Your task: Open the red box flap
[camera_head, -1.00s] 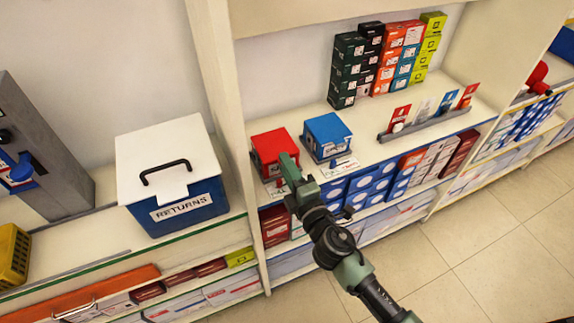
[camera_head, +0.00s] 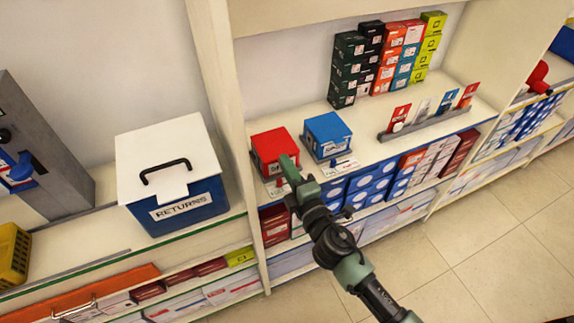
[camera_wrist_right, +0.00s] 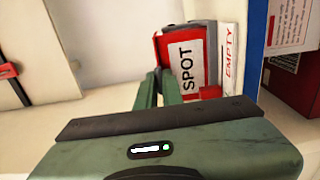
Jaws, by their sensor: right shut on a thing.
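The red box (camera_head: 270,145) stands on the shelf with its red top lying flat. In the right wrist view its red side (camera_wrist_right: 171,46) shows beside a white label reading SPOT. My right gripper (camera_head: 288,163) is at the right front edge of the red box. Its two green fingers (camera_wrist_right: 160,85) are close together against the box in the wrist view. They are shut on the edge of the box's flap, and the gripped part is mostly hidden behind them. My left gripper is not in view.
A blue box (camera_head: 328,132) stands close to the right of the red one. A shelf divider (camera_head: 230,130) is just left of the red box. A Returns bin (camera_head: 178,205) stands beyond it. Stacked boxes (camera_head: 385,60) and a card rack (camera_head: 428,120) are further right.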

